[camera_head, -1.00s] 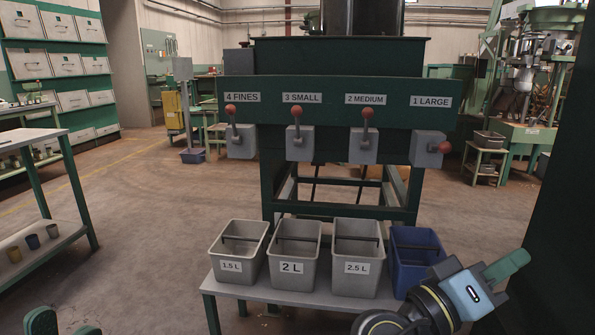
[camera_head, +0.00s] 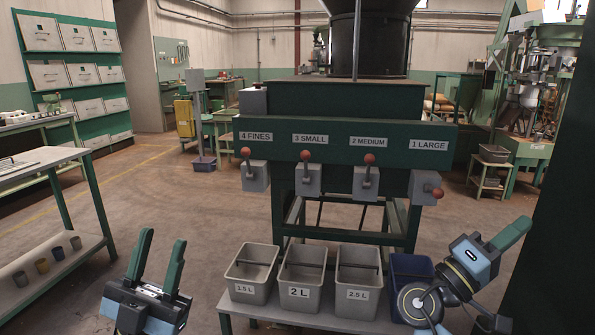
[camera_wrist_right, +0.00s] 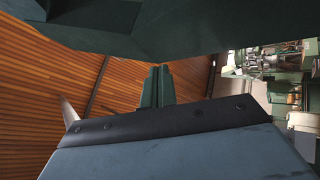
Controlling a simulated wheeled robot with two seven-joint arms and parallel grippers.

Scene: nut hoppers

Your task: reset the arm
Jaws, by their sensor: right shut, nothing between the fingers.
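My left gripper (camera_head: 161,238) is raised at the lower left of the head view. Its two green fingers point up with a clear gap between them, empty. My right gripper (camera_head: 518,229) is at the lower right, beside the blue bin (camera_head: 411,264) and pointing up and right. Its fingers are together with nothing in them. In the right wrist view the fingertips (camera_wrist_right: 156,86) meet in front of a brown-orange ribbed surface. Neither gripper touches a lever or a bin.
The green hopper stand (camera_head: 345,137) has several red-knobbed levers; three knobs stand up, while the 1 LARGE knob (camera_head: 437,192) points sideways. Grey bins, including the 2 L bin (camera_head: 299,292), stand on a low bench (camera_head: 245,313). A shelf table (camera_head: 40,163) is at left.

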